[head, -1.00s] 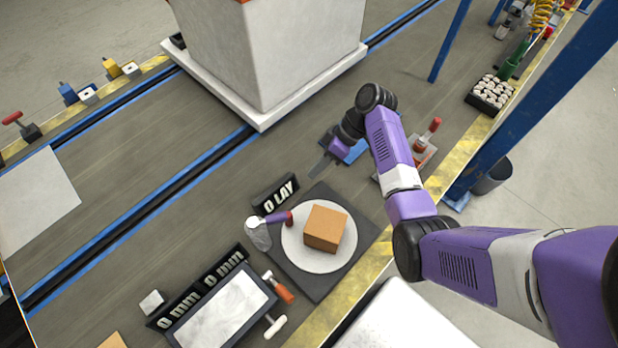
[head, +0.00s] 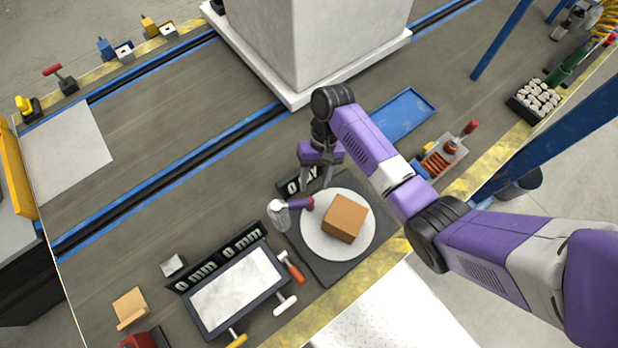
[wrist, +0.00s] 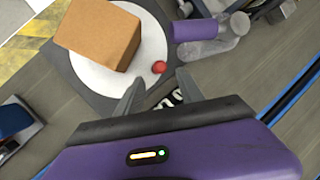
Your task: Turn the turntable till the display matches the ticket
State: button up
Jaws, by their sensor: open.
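The turntable (head: 312,244) is a white disc on a dark square base, and it also shows in the wrist view (wrist: 83,76). A brown box (head: 345,218) sits on the disc, also in the wrist view (wrist: 98,34). A red knob (wrist: 160,67) shows at the disc's rim. The display (head: 291,187), a black block with white characters, stands behind the turntable, its text partly hidden by my gripper. My gripper (head: 317,185) is open and empty, pointing down near the display and rim; its fingers (wrist: 158,90) are apart in the wrist view. I cannot make out a ticket.
A framed white plate (head: 236,290) with "0 mm" displays stands at front left. A blue tray (head: 404,116) lies behind right. A large white block (head: 310,45) stands at the back.

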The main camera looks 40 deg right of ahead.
jog(key=shift+s+a+f+m+h+b, duration=0.1)
jog(key=shift+s+a+f+m, duration=0.3)
jog(key=shift+f+m, duration=0.75)
jog(key=shift+s+a+f+m+h+b, duration=0.15)
jog(key=shift+a+f+m, duration=0.55)
jog(key=shift+f, duration=0.75)
jog(key=shift+s+a+f+m+h+b, duration=0.1)
jog(key=shift+s+a+f+m, duration=0.25)
jog(key=shift+f+m, duration=0.85)
jog(key=shift+f, duration=0.1)
grip_shut()
